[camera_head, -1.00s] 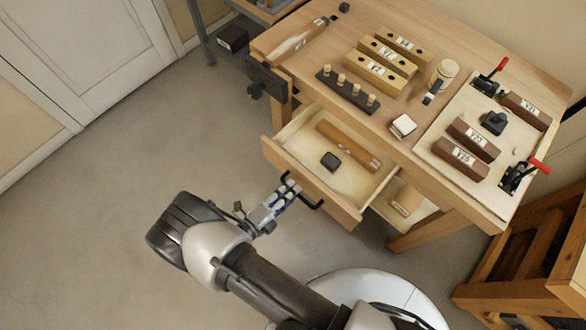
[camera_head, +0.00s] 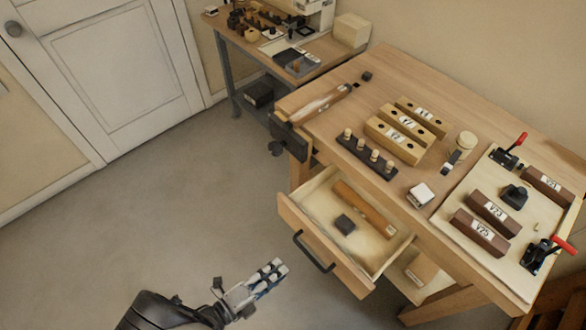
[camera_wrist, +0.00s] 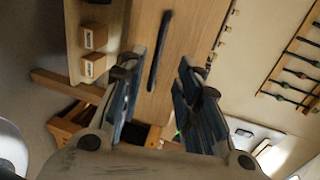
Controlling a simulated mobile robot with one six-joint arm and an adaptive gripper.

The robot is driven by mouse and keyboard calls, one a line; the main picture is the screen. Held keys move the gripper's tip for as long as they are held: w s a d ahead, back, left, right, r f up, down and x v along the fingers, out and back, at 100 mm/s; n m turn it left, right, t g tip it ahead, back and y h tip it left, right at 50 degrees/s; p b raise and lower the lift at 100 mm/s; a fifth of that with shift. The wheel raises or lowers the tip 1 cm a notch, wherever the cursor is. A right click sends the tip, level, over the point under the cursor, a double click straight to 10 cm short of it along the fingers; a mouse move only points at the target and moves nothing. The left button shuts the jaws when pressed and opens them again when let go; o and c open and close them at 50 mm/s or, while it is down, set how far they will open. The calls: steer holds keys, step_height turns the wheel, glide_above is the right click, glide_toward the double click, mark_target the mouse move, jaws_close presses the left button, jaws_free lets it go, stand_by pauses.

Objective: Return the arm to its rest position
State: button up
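My gripper (camera_head: 268,278) is low in the head view, left of and in front of the workbench's open drawer. It is apart from the black drawer handle (camera_head: 312,252). In the wrist view my gripper (camera_wrist: 155,85) shows its two fingers spread apart, with nothing held between them. Most of my arm lies below the lower edge of the head view. The drawer (camera_head: 290,213) stands pulled out and holds a long wooden piece (camera_head: 364,209) and a small dark block (camera_head: 345,224).
The workbench (camera_head: 300,98) carries labelled blocks, a dark pegged strip (camera_head: 366,157) and a pale board (camera_head: 450,197) with red-handled clamps. A second bench (camera_head: 325,46) with equipment stands behind. The floor (camera_head: 170,215) to the left is clear.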

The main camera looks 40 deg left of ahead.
steer(key=w+d+r+m+g+h, duration=0.45)
steer(key=w+r+m, duration=0.35)
steer(key=r+m, duration=0.2)
steer(key=w+d+r+m+g+h, duration=0.3)
steer(key=w+r+m+g, duration=0.2)
steer(key=w+r+m, duration=0.35)
steer(key=w+d+r+m+g+y, duration=0.2)
steer(key=d+r+m+g, duration=0.2)
steer(key=d+r+m, duration=0.9)
steer(key=s+d+r+m+t+y, duration=0.1)
steer(key=s+d+r+m+y, duration=0.2)
steer(key=d+m, duration=0.5)
steer(key=s+d+r+m+t+y, duration=0.1)
steer(key=s+d+r+m+y, duration=0.2)
steer(key=m, duration=1)
steer(key=shift+s+d+r+m+t, duration=0.35)
steer(key=shift+s+d+r, duration=0.7)
steer(key=shift+d+r, duration=1.35)
steer(key=shift+d+f+y, duration=0.1)
steer(key=shift+f+y, duration=0.1)
steer(key=shift+y, duration=0.05)
